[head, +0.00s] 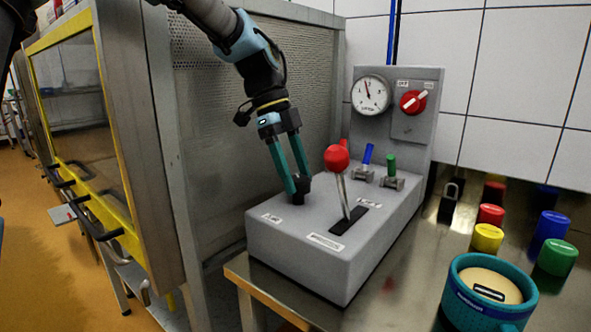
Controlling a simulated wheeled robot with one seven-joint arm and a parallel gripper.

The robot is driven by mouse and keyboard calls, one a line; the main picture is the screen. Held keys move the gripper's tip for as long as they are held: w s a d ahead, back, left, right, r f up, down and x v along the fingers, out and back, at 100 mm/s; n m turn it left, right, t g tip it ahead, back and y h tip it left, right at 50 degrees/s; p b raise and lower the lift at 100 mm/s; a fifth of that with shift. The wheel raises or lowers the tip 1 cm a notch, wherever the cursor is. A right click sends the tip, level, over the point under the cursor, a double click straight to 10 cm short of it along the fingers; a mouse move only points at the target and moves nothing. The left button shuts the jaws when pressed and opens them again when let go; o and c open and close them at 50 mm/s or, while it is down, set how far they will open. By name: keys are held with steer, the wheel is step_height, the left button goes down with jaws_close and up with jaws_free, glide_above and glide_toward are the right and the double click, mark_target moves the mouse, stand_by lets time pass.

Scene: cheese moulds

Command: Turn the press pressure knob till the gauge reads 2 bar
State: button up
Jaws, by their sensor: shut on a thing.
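My gripper (297,192) reaches down onto the left part of the grey press control box (335,255). Its teal fingers are shut on a small dark knob there, mostly hidden by the fingertips. The round white pressure gauge (370,95) is on the upright back panel. Its needle points up and slightly left; the numbers are too small to read. A red rotary switch (413,102) with a pale handle sits right of the gauge.
A lever with a red ball (337,157) rises right of my gripper. Blue (367,155) and green (391,164) valve handles stand behind it. A teal mould (470,325) and several coloured cylinders are on the steel table. A yellow-framed cabinet (110,130) stands left.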

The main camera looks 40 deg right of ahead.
mark_target(296, 178)
steer(key=shift+m, duration=0.5)
steer(key=o, duration=1.4)
step_height(296, 178, up, 10)
